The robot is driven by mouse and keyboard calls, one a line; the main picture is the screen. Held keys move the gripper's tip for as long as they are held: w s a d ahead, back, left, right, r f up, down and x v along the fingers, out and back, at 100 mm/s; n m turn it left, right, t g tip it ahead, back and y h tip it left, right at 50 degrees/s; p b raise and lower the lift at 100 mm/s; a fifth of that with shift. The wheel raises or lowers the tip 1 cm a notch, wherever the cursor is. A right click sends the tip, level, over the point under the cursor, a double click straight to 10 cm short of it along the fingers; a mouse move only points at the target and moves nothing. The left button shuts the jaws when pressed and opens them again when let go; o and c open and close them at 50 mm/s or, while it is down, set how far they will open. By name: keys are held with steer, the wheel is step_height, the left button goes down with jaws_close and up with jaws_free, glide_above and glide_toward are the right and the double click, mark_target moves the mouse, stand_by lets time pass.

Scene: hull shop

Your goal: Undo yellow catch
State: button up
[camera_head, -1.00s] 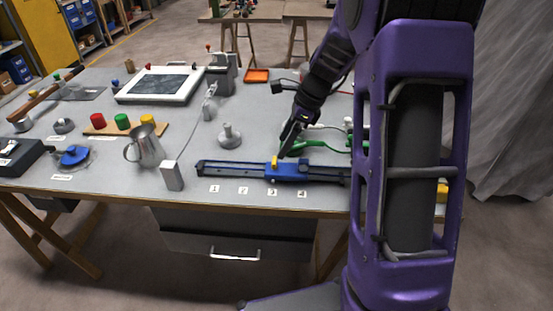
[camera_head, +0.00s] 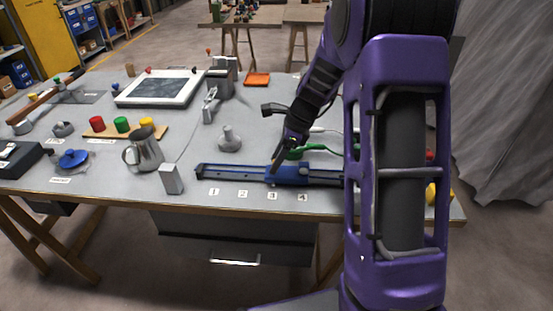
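A dark rail (camera_head: 235,173) lies along the front of the table, with a blue carriage (camera_head: 291,174) on its right half. The yellow catch (camera_head: 273,168) is at the carriage's left end and is mostly covered by my gripper, so its position is unclear. My gripper (camera_head: 279,161) points down and left, with its fingertips at the catch. I cannot tell whether they touch it, or whether the fingers are open or shut.
Numbered labels (camera_head: 243,194) lie in front of the rail. A green-handled tool (camera_head: 308,150) lies just behind the carriage. A grey knobbed piece (camera_head: 229,139), a metal jug (camera_head: 145,150) and a light grey block (camera_head: 171,179) stand to the left. My arm hides the table's right side.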

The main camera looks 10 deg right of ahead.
jaws_close()
steer(key=shift+r+n+p, duration=0.1)
steer(key=shift+n+p, duration=0.3)
steer(key=shift+p, duration=0.1)
steer(key=shift+w+r+n+g+p, duration=0.1)
steer(key=shift+n+g+p, duration=0.5)
steer(key=shift+n+p, duration=0.35)
steer(key=n+p, duration=0.1)
steer(key=n, duration=0.1)
steer(key=n+g+p, duration=0.1)
steer(key=n, duration=0.1)
steer(key=shift+w+n+g+p, duration=0.15)
steer(key=shift+n+g+p, duration=0.15)
steer(key=shift+n+p, duration=0.1)
steer(key=n+g+p, duration=0.1)
steer(key=n, duration=0.1)
steer(key=n+g+h+p, duration=0.1)
steer(key=n, duration=0.2)
steer(key=shift+w+a+n, duration=0.1)
steer(key=shift+n, duration=0.15)
steer(key=n+h, duration=0.1)
steer(key=n, duration=0.1)
steer(key=n+h+p, duration=0.1)
steer(key=n, duration=0.1)
steer(key=shift+w+a+n+g, duration=0.1)
steer(key=shift+n+g, duration=0.3)
